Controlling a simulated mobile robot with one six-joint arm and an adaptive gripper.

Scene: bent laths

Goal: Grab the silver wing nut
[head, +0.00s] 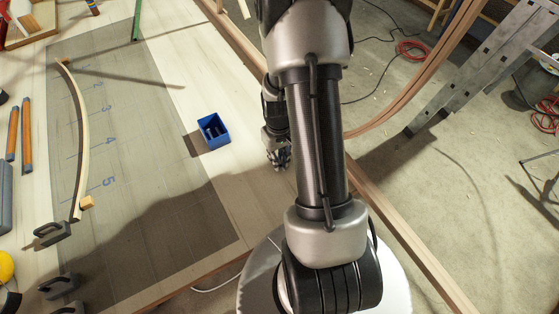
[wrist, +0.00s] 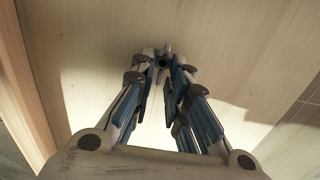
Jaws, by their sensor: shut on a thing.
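The silver wing nut (wrist: 163,59) shows in the wrist view as a small grey piece with a dark round hole, between the tips of my gripper (wrist: 164,74). My gripper's two fingers are close together at the tips and shut on it. The pale wooden tabletop lies behind it; I cannot tell whether the nut touches the wood. In the head view my gripper (head: 279,160) is over the right part of the table, partly behind my own arm, and the nut cannot be made out there.
A blue box (head: 213,131) with dark pieces inside stands left of my gripper. A curved lath (head: 82,140) lies on a dark mat (head: 150,175) with blue numbers. Black clamps (head: 52,233) are at lower left. The table's wooden edge runs close on the right.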

